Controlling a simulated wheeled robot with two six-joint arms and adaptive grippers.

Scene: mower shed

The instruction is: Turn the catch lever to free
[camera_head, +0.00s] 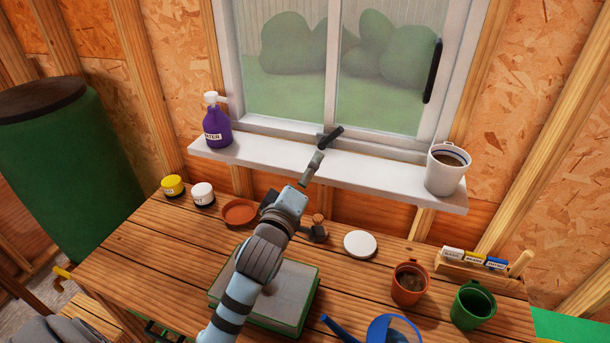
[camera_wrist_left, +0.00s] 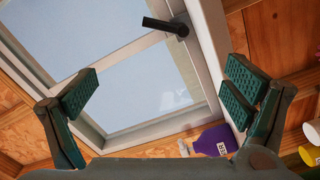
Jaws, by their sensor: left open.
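The catch lever (camera_head: 331,137) is a short black handle at the bottom of the window frame, near the middle upright. In the head view it slants up to the right; it also shows in the left wrist view (camera_wrist_left: 164,25), near the top. My left gripper (camera_head: 315,196) reaches over the bench toward the sill, below the lever and apart from it. My right gripper is not visible.
Below, the bench (camera_head: 140,245) holds jars, a terracotta saucer (camera_head: 239,213), a white disc (camera_head: 360,244) and pots.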

